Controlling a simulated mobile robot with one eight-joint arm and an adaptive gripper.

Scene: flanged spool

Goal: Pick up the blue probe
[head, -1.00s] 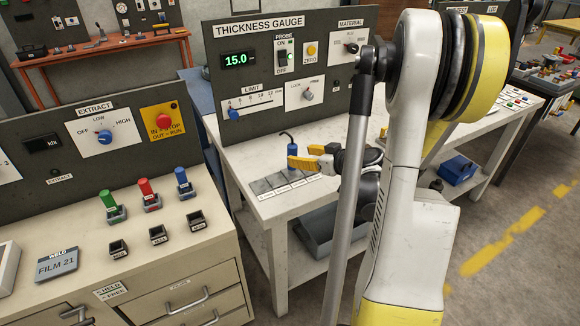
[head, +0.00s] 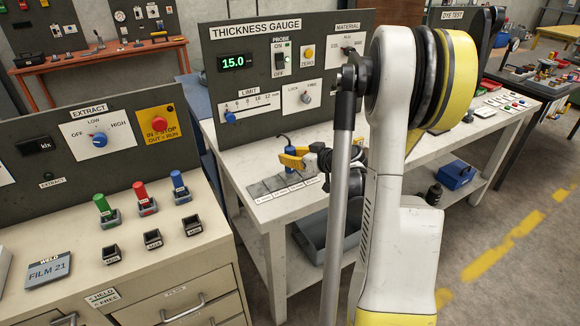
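The blue probe (head: 290,152) stands upright on the white gauge table, in front of the THICKNESS GAUGE panel (head: 290,65), with a dark cable at its top. My gripper (head: 287,156) has its yellow fingers at the probe, coming from the right, one on the far side and one on the near side. The near finger hides part of the probe. Whether the fingers press on it cannot be told. The panel display reads 15.0.
Grey labelled plates (head: 283,187) lie just in front of the probe. The cream cabinet (head: 150,245) at left carries green, red and blue knobbed pieces and small black boxes. A grey bin (head: 325,240) and a blue crate (head: 455,176) sit below the table.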

